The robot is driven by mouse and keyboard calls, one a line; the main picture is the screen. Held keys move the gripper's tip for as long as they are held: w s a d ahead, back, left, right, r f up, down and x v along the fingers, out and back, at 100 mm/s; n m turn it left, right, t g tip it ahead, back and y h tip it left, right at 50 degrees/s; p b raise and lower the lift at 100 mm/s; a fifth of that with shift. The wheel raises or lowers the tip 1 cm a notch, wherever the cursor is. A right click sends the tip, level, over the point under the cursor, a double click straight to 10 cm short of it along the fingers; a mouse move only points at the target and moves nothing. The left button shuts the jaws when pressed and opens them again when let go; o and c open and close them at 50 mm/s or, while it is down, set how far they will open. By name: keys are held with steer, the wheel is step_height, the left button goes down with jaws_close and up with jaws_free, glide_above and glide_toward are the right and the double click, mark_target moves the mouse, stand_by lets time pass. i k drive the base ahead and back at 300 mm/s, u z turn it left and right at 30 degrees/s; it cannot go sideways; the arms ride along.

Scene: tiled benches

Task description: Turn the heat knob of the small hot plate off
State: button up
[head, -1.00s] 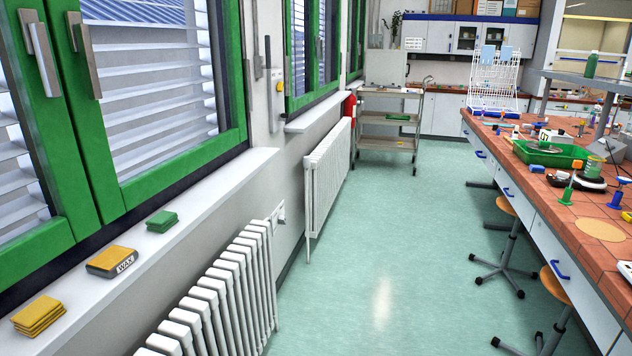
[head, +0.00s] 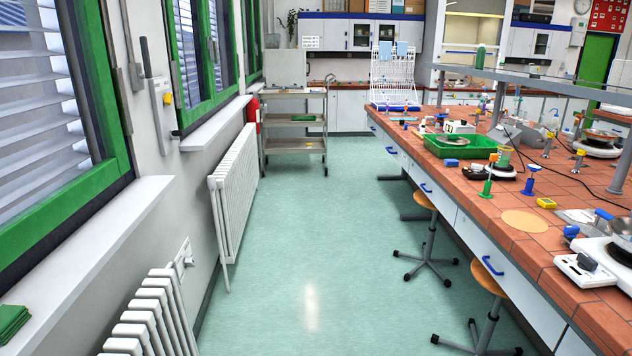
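A white appliance (head: 590,268) with a dark knob (head: 587,262) on its front stands on the tiled bench at the right edge, partly cut off by the frame. It looks like a hot plate. A low round black plate-like device (head: 487,172) lies farther back on the bench beside the green tray. Another white device (head: 598,147) with a round top stands at the far right. I cannot tell which of these is the small hot plate, nor how any knob is set. My gripper is not in view.
The red-tiled bench (head: 528,240) runs along the right, with stools (head: 430,205) at its side. A green tray (head: 459,148) sits on it. A radiator (head: 233,190) and windows line the left. A trolley (head: 294,140) stands farther back. The green aisle floor (head: 310,270) is clear.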

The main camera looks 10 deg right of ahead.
mark_target(477, 167)
steer(key=z, duration=0.75)
steer(key=i, duration=0.9)
steer(key=u, duration=3.6)
steer(key=i, duration=0.1)
steer(key=z, duration=2.55)
steer(key=i, duration=1.4)
